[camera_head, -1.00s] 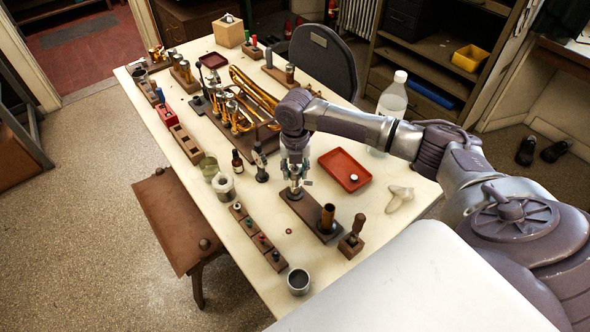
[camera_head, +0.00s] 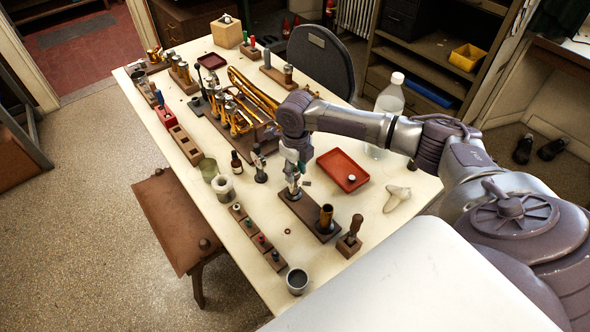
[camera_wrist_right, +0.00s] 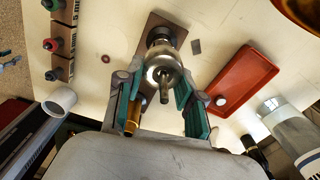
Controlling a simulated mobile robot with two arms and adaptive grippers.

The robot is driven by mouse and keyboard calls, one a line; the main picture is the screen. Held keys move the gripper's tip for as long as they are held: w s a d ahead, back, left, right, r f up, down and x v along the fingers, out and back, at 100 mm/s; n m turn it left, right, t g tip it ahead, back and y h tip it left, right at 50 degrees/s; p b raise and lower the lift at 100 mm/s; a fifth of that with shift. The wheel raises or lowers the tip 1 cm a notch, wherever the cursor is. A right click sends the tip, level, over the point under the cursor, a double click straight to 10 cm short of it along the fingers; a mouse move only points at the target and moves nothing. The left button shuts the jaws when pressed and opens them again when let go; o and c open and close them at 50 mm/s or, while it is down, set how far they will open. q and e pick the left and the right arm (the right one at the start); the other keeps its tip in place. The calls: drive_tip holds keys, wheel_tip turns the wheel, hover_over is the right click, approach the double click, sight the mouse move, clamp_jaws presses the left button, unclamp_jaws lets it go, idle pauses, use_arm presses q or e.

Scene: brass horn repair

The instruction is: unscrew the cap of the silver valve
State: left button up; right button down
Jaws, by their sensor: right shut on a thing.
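The silver valve (camera_wrist_right: 163,70) stands upright on a dark wooden block (camera_head: 308,213), towards the block's far end. My right gripper (camera_head: 293,187) comes down over it from above. In the right wrist view the teal-padded fingers (camera_wrist_right: 160,92) are on both sides of the valve's upper part and shut on it. The fingers and wrist hide much of the valve in the head view, and I cannot make out the seam of its cap. My left gripper is not in view.
A red tray (camera_head: 343,165) with a small pale piece lies right of the block. A row of small wooden blocks (camera_head: 262,243) and a metal cup (camera_head: 297,281) stand left and in front. Brass horn parts (camera_head: 240,105) are behind. A bottle (camera_head: 390,102) stands at the right.

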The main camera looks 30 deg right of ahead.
drive_tip(key=shift+n, duration=0.7)
drive_tip(key=c, duration=0.6)
unclamp_jaws()
drive_tip(key=shift+c, duration=0.2)
